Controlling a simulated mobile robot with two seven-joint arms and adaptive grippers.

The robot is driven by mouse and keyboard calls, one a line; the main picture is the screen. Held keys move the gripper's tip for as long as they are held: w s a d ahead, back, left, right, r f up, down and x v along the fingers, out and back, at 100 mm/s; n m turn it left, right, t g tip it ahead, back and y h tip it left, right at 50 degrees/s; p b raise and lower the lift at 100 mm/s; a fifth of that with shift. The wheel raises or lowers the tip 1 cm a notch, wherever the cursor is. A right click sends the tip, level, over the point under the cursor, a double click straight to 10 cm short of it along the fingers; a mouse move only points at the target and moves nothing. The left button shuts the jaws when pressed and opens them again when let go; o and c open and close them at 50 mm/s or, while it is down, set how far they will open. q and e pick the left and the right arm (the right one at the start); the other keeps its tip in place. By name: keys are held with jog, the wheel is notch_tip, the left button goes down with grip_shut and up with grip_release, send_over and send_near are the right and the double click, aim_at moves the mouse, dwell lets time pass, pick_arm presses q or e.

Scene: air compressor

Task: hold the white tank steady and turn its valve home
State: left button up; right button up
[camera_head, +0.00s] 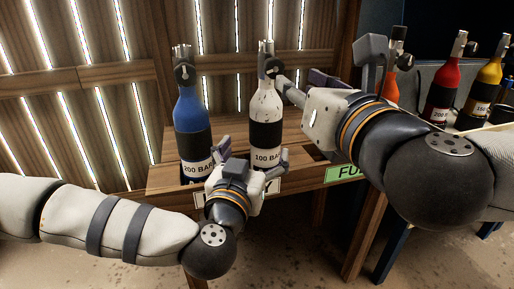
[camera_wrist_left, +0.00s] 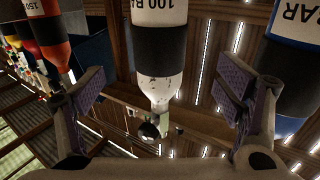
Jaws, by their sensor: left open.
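The white tank (camera_head: 265,118), labelled 100 BAR, stands upright on the wooden rack, with a dark round valve (camera_head: 273,67) near its top. My left gripper (camera_head: 254,152) is open, its fingers on either side of the tank's lower part. In the left wrist view, the white tank (camera_wrist_left: 158,88) appears upside down between the spread purple pads, with gaps on both sides. My right gripper (camera_head: 322,68) is beside the tank's top on the right. Its fingers look spread, one close to the valve; whether they touch is unclear.
A blue tank (camera_head: 192,113), labelled 200 BAR, stands close on the left. Orange (camera_head: 391,84), red (camera_head: 442,92) and yellow (camera_head: 485,87) tanks stand at the right behind my right arm. A slatted wooden wall (camera_head: 110,100) is behind the rack (camera_head: 165,180).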

aim_at(266, 129)
pick_arm(q)
jog(key=x, duration=1.1)
jog(key=shift+f, duration=0.15)
grip_shut()
dwell(0.4)
pick_arm(e)
jog(key=shift+o, duration=1.8)
jog(key=shift+w+a+n, duration=0.2)
jog(key=shift+w+n, duration=0.6)
jog(key=shift+n, duration=0.1)
jog(key=x, duration=0.9)
jog(key=shift+s, duration=0.1)
